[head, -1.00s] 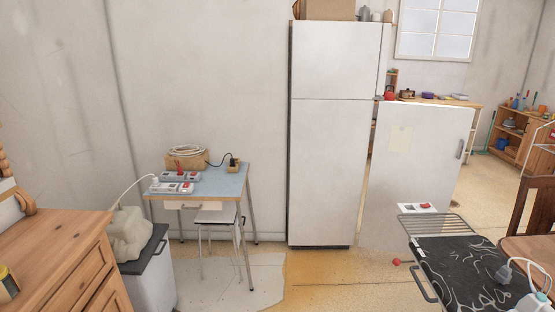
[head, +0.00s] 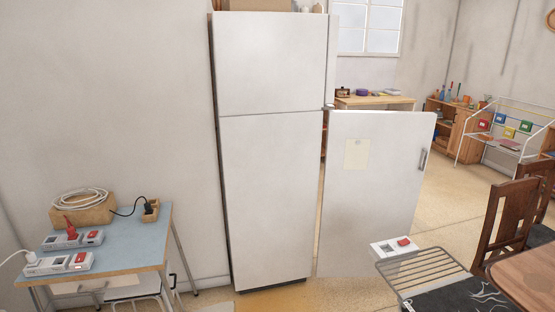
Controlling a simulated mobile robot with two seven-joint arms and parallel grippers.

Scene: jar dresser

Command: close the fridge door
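The tall white fridge (head: 268,190) stands against the wall in the middle of the head view. Its lower door (head: 372,210) is open and sticks out to the right of the body. A vertical handle (head: 423,160) is near the door's right edge, and a pale paper note (head: 356,154) is on its face. The upper compartment (head: 270,62) looks shut. The fridge's inside is hidden from here. Neither of my grippers is in view.
A blue-topped table (head: 125,238) with power strips stands at the lower left. Wooden chairs (head: 510,215) and a table (head: 525,278) are at right. Floor shows beyond the door.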

